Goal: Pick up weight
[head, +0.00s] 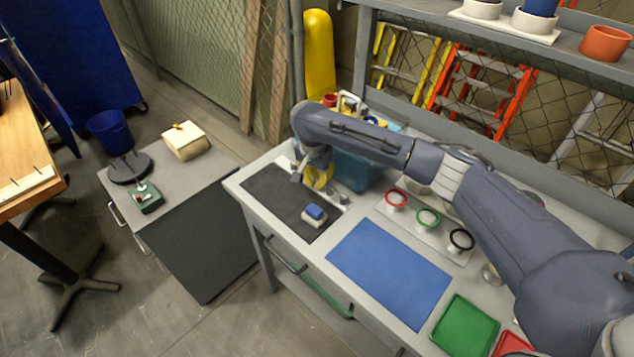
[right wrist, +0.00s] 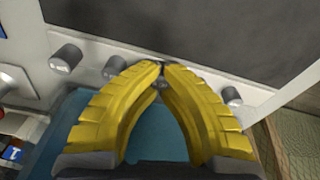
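Several grey metal cylinders, which look like the weights, stand in a row on the bench beside the dark mat. In the head view, one weight (head: 343,198) shows just right of my right gripper (head: 318,180). In the right wrist view, a larger weight (right wrist: 66,57) and a smaller weight (right wrist: 113,67) stand left of the yellow fingers. The fingertips of the right gripper (right wrist: 162,66) come together over the row's line. A small grey bit shows between the fingers; I cannot tell whether it is a weight. My left gripper is out of view.
A dark mat (head: 275,200) holds a blue-and-white block (head: 314,214). A teal bin (head: 351,172) stands close behind the gripper. Red, green and black rings (head: 428,217) and a blue mat (head: 390,272) lie to the right. The blue mat is clear.

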